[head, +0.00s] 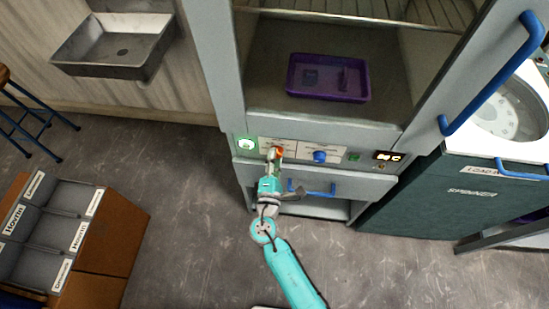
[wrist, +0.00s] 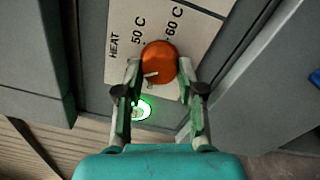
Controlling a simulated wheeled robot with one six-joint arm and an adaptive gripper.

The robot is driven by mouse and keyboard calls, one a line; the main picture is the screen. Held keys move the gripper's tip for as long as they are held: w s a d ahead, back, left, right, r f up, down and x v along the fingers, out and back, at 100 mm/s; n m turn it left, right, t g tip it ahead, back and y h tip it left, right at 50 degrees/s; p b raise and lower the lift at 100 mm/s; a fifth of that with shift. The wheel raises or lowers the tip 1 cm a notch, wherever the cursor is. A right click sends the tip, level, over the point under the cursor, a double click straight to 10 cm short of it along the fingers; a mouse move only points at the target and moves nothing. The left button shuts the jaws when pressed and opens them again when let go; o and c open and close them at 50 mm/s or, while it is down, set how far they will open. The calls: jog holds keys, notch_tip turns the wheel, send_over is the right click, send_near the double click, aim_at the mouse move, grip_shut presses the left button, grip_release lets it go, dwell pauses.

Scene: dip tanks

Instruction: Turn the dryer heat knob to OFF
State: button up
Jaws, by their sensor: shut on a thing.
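The dryer heat knob is an orange-red round knob (wrist: 160,58) on a pale panel (wrist: 190,30) marked HEAT, 50 C and 60 C. In the wrist view a short white mark shows at its lower left edge. An OFF label is not visible in that view. My gripper (wrist: 161,76) is shut on the knob, one finger on each side. In the head view my gripper (head: 273,163) reaches the dryer's front panel (head: 300,149), and a little of the orange knob (head: 278,151) shows past it.
A green-lit round button (head: 246,143) is left of the knob; a blue knob (head: 320,156), a green switch (head: 354,157) and an amber display (head: 388,156) are to its right. A blue drawer handle (head: 318,191) is below. A purple tray (head: 328,78) sits inside the dryer.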

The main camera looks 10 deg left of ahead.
jog(key=n, duration=1.1)
jog(key=shift+d+f, duration=0.1)
jog(key=shift+f, duration=0.05)
dwell(0.5)
jog(key=o, duration=1.1)
jog(key=shift+o, duration=0.2)
jog(key=shift+s, duration=0.1)
jog(key=s, duration=1.1)
jog(key=shift+s+d, duration=0.2)
jog(key=shift+s, duration=0.2)
jog(key=shift+d, duration=0.1)
